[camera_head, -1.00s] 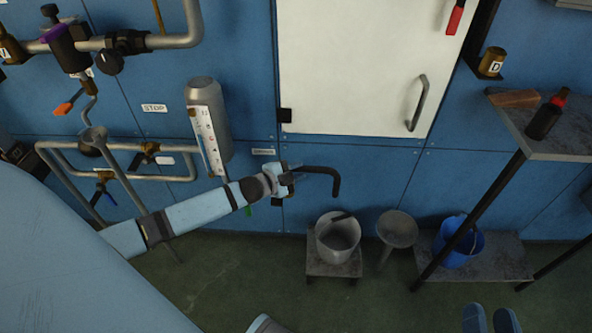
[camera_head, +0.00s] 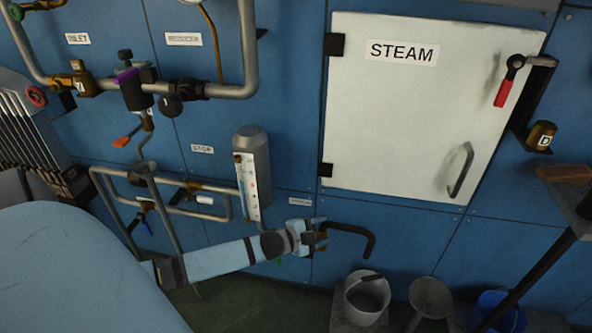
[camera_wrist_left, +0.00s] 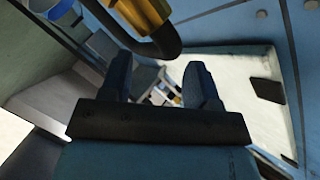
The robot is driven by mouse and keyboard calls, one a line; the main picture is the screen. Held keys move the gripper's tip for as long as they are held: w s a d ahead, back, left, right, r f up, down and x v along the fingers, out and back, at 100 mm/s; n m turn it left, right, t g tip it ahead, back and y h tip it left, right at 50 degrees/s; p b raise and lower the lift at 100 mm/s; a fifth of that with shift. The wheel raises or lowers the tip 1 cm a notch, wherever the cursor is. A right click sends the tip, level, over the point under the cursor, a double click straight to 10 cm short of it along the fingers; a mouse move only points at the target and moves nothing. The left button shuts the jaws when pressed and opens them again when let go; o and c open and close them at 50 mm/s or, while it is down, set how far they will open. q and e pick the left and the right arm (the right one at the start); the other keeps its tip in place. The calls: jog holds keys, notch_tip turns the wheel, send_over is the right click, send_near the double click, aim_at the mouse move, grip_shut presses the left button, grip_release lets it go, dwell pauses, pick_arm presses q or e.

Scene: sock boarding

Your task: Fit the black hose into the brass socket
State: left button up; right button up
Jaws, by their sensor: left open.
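The black hose (camera_head: 360,234) shows in the head view as a bent tube in front of the blue wall, its free end hanging down at the right. In the left wrist view, the black hose (camera_wrist_left: 166,45) curves right up against a brass fitting, which looks like the brass socket (camera_wrist_left: 146,13); how deep the hose sits in it I cannot tell. My left gripper (camera_head: 319,235) is beside the hose's left end. In the wrist view its two fingers (camera_wrist_left: 158,82) stand apart with nothing between them, and hose and brass lie beyond the fingertips. My right gripper is not in view.
A white STEAM door (camera_head: 415,115) with a handle is above the hose. A grey cylinder with a gauge (camera_head: 252,170) and pipework are at the left. A grey bucket (camera_head: 366,300) stands below, a blue bucket (camera_head: 500,312) to its right. A shelf post crosses the lower right.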

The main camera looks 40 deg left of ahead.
pick_arm(q)
jog(key=p+v, duration=0.2)
jog(key=v, duration=0.8)
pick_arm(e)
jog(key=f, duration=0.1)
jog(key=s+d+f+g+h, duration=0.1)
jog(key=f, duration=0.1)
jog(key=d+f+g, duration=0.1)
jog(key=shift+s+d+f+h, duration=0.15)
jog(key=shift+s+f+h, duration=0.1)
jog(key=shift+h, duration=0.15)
